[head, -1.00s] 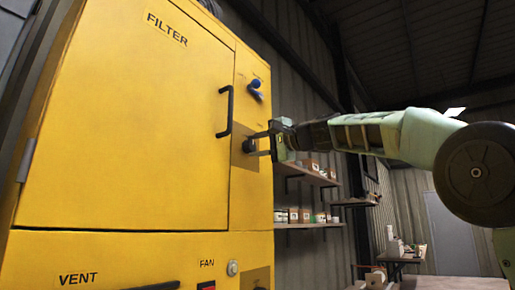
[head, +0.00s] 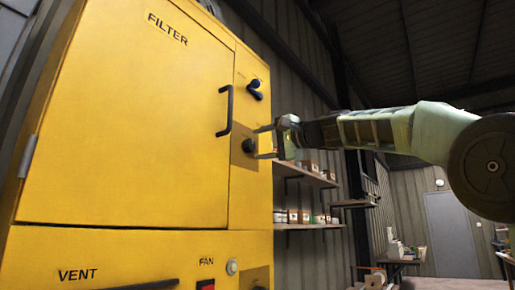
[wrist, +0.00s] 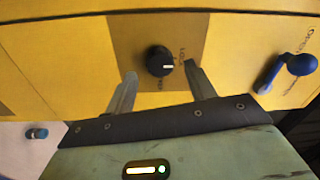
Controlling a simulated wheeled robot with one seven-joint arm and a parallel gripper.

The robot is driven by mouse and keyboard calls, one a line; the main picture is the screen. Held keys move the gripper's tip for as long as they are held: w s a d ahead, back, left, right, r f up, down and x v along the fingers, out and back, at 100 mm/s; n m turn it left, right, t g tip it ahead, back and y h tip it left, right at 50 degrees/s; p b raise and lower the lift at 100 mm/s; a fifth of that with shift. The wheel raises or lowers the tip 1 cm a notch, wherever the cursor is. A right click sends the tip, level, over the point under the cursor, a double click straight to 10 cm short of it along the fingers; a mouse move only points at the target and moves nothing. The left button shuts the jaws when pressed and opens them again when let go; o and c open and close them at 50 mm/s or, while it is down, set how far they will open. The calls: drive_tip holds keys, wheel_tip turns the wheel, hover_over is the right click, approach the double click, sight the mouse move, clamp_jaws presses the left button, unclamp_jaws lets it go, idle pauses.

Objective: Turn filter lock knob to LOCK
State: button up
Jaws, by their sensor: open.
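The filter lock knob (head: 248,146) is a round black knob on a brownish square plate, right of the black door handle on the yellow filter cabinet. In the wrist view the knob (wrist: 157,59) has a white mark pointing right, close to small lettering that looks like LOCK. Other lettering below the knob is partly hidden and unreadable. My gripper (head: 265,143) is open and empty, just right of the knob in the head view. In the wrist view the fingers of my gripper (wrist: 160,70) stand either side of the knob, apart from it.
A blue lever (head: 256,89) sits above the knob on the same panel; it also shows at the right in the wrist view (wrist: 287,72). The door handle (head: 226,111) stands out left of the knob. Shelves with boxes (head: 305,175) are behind my gripper.

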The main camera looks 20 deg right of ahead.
drive_tip(key=b+v, duration=0.3)
drive_tip(key=v, duration=1.2)
drive_tip(key=shift+b, duration=0.3)
